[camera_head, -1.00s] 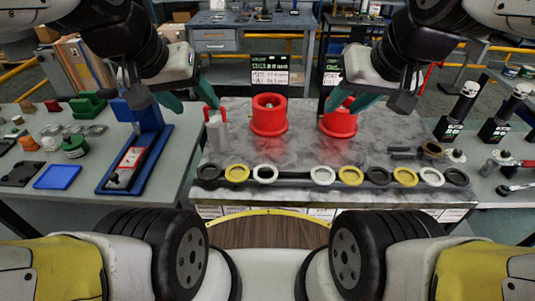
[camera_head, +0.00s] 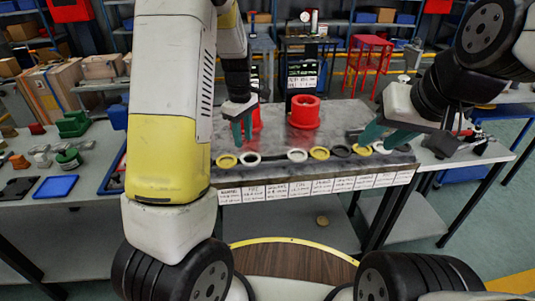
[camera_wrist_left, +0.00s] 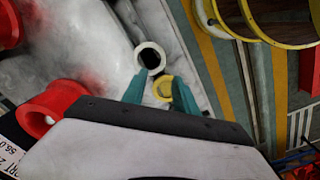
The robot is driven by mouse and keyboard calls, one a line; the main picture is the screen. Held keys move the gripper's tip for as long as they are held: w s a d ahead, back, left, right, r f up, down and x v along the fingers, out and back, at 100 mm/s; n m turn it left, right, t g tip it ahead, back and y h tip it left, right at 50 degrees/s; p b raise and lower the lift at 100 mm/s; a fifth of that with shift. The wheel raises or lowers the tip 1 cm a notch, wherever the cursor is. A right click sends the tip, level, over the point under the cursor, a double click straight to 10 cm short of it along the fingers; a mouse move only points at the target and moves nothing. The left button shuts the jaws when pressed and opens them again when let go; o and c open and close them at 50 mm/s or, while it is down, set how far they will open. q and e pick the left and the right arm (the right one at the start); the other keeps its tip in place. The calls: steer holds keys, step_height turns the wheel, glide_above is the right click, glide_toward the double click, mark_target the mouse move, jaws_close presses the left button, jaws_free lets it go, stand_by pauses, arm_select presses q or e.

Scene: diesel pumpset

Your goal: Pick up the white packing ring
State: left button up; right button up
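Several flat rings in white, yellow and black lie in a row along the front of the marbled table (camera_head: 275,135). A white ring (camera_head: 250,158) lies near the left end beside a yellow ring (camera_head: 227,161). Further white rings (camera_head: 297,154) lie to the right. My left gripper (camera_head: 240,138) is just above and behind the left white ring, teal fingers apart and empty. The left wrist view shows a white ring (camera_wrist_left: 150,57) just beyond the fingertips (camera_wrist_left: 158,76) and a yellow ring (camera_wrist_left: 164,88) between the fingers. My right gripper (camera_head: 378,137) is open and empty over the table's right part.
Two red flanged cylinders (camera_head: 304,112) stand behind the rings, one partly hidden by my left gripper. Labels (camera_head: 300,187) run along the table's front edge. A side table with a blue tray (camera_head: 56,186) stands left, partly hidden by my left arm.

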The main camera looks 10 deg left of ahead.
mark_target(245, 157)
arm_select(q)
steer(key=shift+d+f, duration=0.1)
steer(key=shift+f, duration=0.3)
steer(key=f, duration=0.7)
steer(key=shift+s+f, duration=0.2)
steer(key=shift+f, duration=0.15)
jaws_close()
